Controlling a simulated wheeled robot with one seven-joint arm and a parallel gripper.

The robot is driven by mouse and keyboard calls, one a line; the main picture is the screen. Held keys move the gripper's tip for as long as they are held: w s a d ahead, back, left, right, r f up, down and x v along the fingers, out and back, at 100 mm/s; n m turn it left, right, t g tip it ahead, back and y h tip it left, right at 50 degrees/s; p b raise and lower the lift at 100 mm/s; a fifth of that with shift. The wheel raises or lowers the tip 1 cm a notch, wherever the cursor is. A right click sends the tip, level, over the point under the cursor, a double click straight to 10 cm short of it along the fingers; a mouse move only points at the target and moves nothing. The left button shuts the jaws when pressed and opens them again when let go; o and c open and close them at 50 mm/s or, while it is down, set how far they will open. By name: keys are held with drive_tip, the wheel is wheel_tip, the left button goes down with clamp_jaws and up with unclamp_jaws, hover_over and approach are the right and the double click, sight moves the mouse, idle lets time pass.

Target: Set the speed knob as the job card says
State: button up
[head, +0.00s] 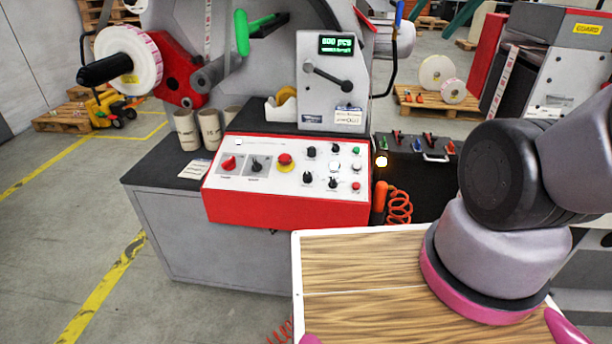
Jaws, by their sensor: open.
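The control panel (286,205) is a red box with a white sloped top on the grey machine cabinet. On its top are a red knob (229,163), a black knob (256,164), a red mushroom button (285,161) on yellow, and several smaller black knobs (310,151). Their lettering is too small to read, so I cannot tell which is the speed knob. A white card (194,169) lies left of the panel, and a white label (348,116) is on the display unit; neither is readable, and I cannot tell which is the job card. My gripper is out of view.
A display unit (325,80) with a lever and green digits stands behind the panel. Cardboard cores (187,130) stand at its left. An orange coiled hose (399,207) hangs at its right. A wood-topped surface (350,267) lies in front. Floor at left is clear.

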drive_tip(key=shift+w, duration=0.1)
drive_tip(key=n+g+h, duration=0.2)
drive_tip(key=n+g, duration=0.1)
drive_tip(key=g, duration=0.4)
hover_over(308, 174)
wheel_tip(308, 174, down, 32)
wheel_tip(308, 174, down, 11)
drive_tip(key=shift+f, duration=0.1)
clamp_jaws()
